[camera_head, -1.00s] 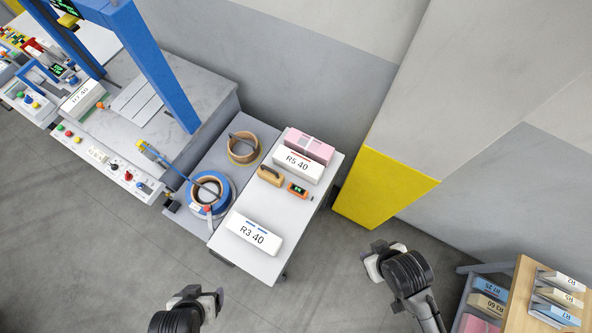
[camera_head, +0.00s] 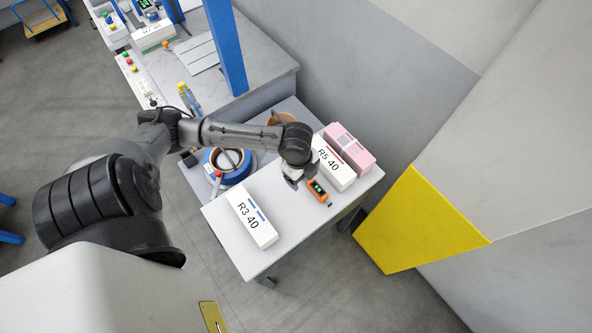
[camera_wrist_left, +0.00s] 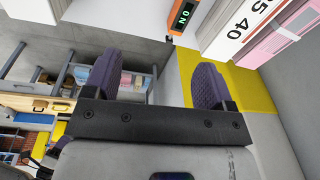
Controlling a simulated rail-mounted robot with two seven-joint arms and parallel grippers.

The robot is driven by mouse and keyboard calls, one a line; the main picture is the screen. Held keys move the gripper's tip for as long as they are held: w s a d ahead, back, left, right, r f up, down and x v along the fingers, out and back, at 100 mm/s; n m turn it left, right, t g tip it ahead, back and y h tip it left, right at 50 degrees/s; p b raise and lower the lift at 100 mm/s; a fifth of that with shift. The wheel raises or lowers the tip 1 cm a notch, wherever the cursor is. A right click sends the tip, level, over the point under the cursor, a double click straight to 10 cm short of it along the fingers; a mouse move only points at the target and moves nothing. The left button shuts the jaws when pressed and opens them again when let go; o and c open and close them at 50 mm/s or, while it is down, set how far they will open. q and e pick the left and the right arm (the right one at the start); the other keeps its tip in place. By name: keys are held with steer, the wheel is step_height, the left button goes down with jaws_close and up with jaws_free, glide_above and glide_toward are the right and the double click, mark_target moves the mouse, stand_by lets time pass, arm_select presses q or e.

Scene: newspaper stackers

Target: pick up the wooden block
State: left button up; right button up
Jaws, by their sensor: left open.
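The wooden block does not show in the current views; in the head view my left gripper and wrist cover the spot beside the orange device. My left gripper (camera_head: 293,182) is over the white table (camera_head: 225,222), near the orange device (camera_head: 318,190) and left of the white R5 40 bundle (camera_head: 333,163). In the left wrist view the two purple finger pads of this gripper (camera_wrist_left: 158,66) stand wide apart with nothing between them. The orange device (camera_wrist_left: 181,20) shows above them there. My right gripper is in neither current view.
The white R3 40 bundle (camera_head: 251,217) lies at the table's front left. A pink bundle (camera_head: 349,147) lies behind R5 40. A yellow pillar base (camera_head: 420,228) stands to the right.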

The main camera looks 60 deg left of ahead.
arm_select(q)
steer(key=shift+m+g+y, duration=0.5)
steer(key=shift+m, duration=0.2)
steer(key=w+a+b, duration=0.1)
steer(key=a, duration=0.2)
steer(key=w+a+b, duration=0.1)
steer(key=a+b, duration=0.1)
steer(key=a, duration=0.2)
steer(key=w+a+b, duration=0.1)
steer(key=w+a, duration=0.1)
steer(key=a, duration=0.2)
steer(key=shift+b, duration=0.35)
steer(key=shift+a+f, duration=0.25)
step_height(320, 180, down, 6)
steer(key=shift+f+b, duration=0.15)
steer(key=shift+b, duration=0.15)
steer(key=shift+f, duration=3.25)
arm_select(e)
step_height(320, 180, down, 8)
steer(key=shift+s+d+r, duration=0.2)
steer(key=shift+d+r, duration=0.05)
arm_select(q)
steer(key=c, duration=1.2)
